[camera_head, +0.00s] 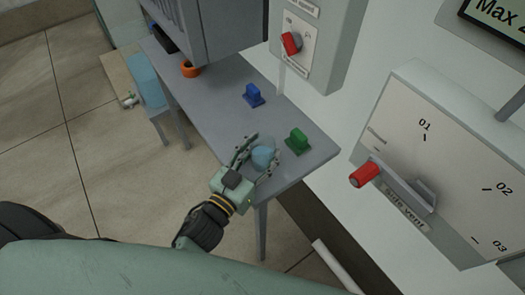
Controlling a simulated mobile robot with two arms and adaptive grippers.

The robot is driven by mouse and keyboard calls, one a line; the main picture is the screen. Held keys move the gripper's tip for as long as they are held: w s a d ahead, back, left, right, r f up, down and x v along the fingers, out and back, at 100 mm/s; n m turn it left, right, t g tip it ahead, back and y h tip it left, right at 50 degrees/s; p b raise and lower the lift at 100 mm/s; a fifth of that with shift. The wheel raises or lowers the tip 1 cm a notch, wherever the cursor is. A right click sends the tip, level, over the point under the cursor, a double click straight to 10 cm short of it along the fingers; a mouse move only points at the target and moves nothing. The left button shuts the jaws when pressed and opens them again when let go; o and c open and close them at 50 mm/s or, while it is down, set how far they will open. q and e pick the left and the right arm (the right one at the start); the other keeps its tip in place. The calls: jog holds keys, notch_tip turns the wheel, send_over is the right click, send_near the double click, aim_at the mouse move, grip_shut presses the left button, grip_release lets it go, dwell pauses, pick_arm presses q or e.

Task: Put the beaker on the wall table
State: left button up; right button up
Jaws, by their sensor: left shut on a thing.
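The beaker (263,157) is a small light-blue vessel near the front end of the grey wall table (219,107). My left gripper (259,153) has its fingers around the beaker and is shut on it. The beaker shows over the tabletop near its front corner; I cannot tell whether its base touches the surface. The fingers hide part of the beaker. My right gripper is not in view.
A green block-like item (297,141) stands close to the right of the beaker, and a blue one (254,95) stands farther back. An orange ring-shaped object (190,69) lies at the back. A wall panel with a red handle (364,175) juts out at the right.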

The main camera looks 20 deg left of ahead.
pick_arm(q)
jog(key=shift+f, duration=0.1)
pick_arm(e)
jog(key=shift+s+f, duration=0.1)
pick_arm(q)
jog(key=o, duration=1.2)
jog(key=shift+o, duration=0.8)
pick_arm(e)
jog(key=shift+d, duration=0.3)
pick_arm(q)
jog(key=b+v, duration=0.2)
jog(key=v, duration=1)
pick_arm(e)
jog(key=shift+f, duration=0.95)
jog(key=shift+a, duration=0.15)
